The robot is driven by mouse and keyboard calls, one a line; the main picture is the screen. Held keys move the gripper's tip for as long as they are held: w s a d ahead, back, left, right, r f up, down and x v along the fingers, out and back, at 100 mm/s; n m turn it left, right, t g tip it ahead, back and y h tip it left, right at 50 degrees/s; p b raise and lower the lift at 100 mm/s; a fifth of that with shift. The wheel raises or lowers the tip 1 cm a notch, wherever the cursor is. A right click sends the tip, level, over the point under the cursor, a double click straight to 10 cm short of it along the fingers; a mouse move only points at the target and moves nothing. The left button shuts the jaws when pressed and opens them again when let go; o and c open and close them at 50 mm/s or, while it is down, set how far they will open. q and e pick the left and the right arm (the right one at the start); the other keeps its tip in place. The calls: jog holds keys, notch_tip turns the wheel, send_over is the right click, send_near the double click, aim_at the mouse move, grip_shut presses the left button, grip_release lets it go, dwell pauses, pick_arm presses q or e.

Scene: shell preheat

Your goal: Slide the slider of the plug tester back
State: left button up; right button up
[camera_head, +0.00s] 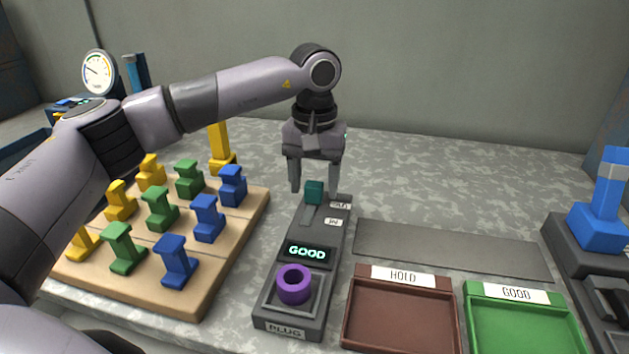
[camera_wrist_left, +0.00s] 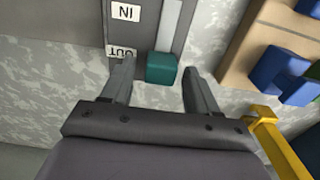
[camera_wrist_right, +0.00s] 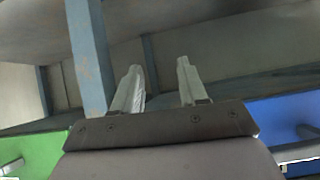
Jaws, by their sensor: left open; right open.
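The plug tester (camera_head: 318,236) is a dark grey box on the bench, with a lit display (camera_head: 307,253) reading GOOD. A purple ring-shaped plug (camera_head: 294,284) sits in its front recess. The teal slider (camera_head: 314,192) is at the far end of its slot, near the OUT label; it also shows in the left wrist view (camera_wrist_left: 161,68). My left gripper (camera_head: 314,192) points down over it, open, with one finger on each side and gaps visible between fingers and slider. My right gripper (camera_wrist_right: 162,80) shows only in its own wrist view, open and empty.
A wooden board (camera_head: 222,262) with several yellow, green and blue pieces is left of the tester. A brown HOLD tray (camera_head: 403,281) and a green GOOD tray (camera_head: 519,299) are to the right. A flat grey plate (camera_head: 450,249) lies behind them.

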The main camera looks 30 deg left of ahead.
aim_at(314, 182)
pick_arm(q)
notch_tip(314, 182, up, 7)
jog(key=shift+f+p, duration=0.1)
jog(key=shift+p, duration=0.3)
dwell(0.4)
